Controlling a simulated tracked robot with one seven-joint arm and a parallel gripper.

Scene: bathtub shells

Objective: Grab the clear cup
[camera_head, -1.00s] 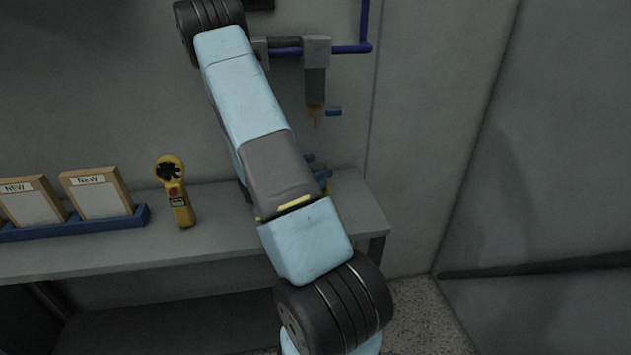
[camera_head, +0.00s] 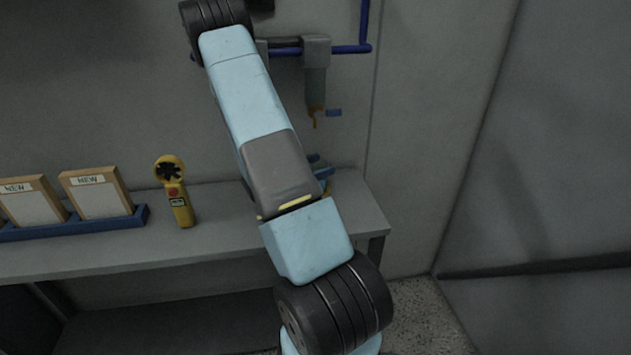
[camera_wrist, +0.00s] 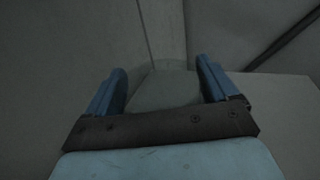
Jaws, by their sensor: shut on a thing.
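The clear cup (camera_wrist: 162,88) shows in the wrist view as a dull grey-green, see-through shape between the two blue fingers of my gripper (camera_wrist: 160,86). The fingers are shut on it, one on each side. In the head view my arm covers most of the gripper, with only small blue parts (camera_head: 314,158) showing beyond the arm. I cannot make out the cup in the head view.
A grey bench (camera_head: 215,235) runs along the wall. A yellow handheld meter (camera_head: 177,192) stands on it, left of my arm. A dispenser-like fixture (camera_head: 316,75) and blue pipe (camera_head: 365,25) are on the wall.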

